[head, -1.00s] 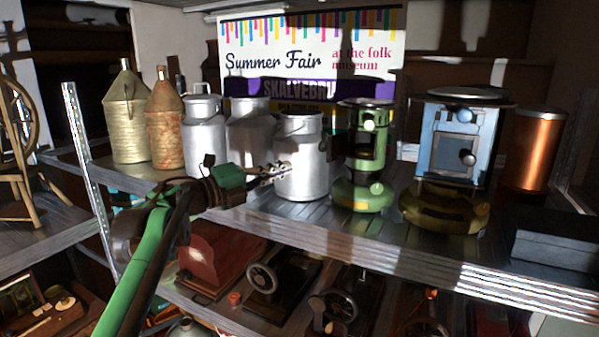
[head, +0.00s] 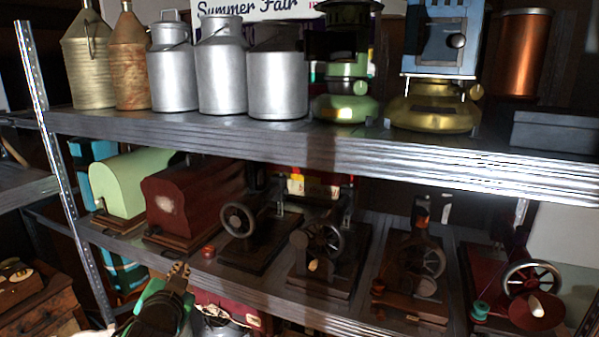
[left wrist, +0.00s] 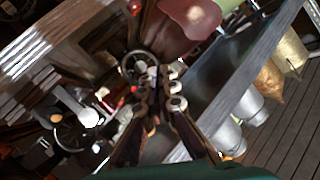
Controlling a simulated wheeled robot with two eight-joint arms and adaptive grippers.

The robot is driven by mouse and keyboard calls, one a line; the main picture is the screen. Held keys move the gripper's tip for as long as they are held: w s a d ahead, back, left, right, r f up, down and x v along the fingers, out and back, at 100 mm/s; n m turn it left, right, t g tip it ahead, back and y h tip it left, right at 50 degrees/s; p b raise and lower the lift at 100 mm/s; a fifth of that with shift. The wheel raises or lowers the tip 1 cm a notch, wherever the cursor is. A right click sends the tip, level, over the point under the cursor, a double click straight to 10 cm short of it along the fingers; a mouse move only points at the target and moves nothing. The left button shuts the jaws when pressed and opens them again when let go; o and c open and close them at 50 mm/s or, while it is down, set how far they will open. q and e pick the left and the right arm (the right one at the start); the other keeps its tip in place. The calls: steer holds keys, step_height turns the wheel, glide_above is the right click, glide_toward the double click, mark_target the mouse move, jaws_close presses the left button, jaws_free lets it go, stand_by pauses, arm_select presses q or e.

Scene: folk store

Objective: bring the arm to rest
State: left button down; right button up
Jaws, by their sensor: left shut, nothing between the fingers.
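My left gripper (head: 178,272) shows low in the head view, in front of the lower shelf's front edge (head: 262,297), left of the picture's middle. It is shut and holds nothing. In the left wrist view its fingers (left wrist: 162,85) are close together, with sewing machines and shelf edges behind them. My left arm comes up from the bottom edge. My right gripper is not in view.
The upper shelf (head: 400,140) bears milk cans (head: 222,75), wicker bottles (head: 85,60), a green stove (head: 345,105) and a blue stove (head: 442,40). Sewing machines (head: 325,245) and two rounded covers (head: 190,200) stand on the lower shelf. A wooden box (head: 35,300) is at lower left.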

arm_select(q)
steer(key=s+d+f+n+g+h+b, duration=0.1)
steer(key=s+d+f+g+b, duration=0.1)
steer(key=s+f, duration=0.4)
steer(key=s+d+f+n+g+h+b, duration=0.1)
steer(key=s+f, duration=0.5)
steer(key=f, duration=0.9)
steer(key=s+d+f+n+g+h+b, duration=0.1)
steer(key=s+d+f+g+b, duration=0.3)
steer(key=f, duration=0.7)
steer(key=shift+s+f+n+g+b, duration=0.35)
steer(key=shift+s+n+b, duration=0.35)
steer(key=shift+s+b, duration=0.2)
steer(key=shift+d, duration=0.1)
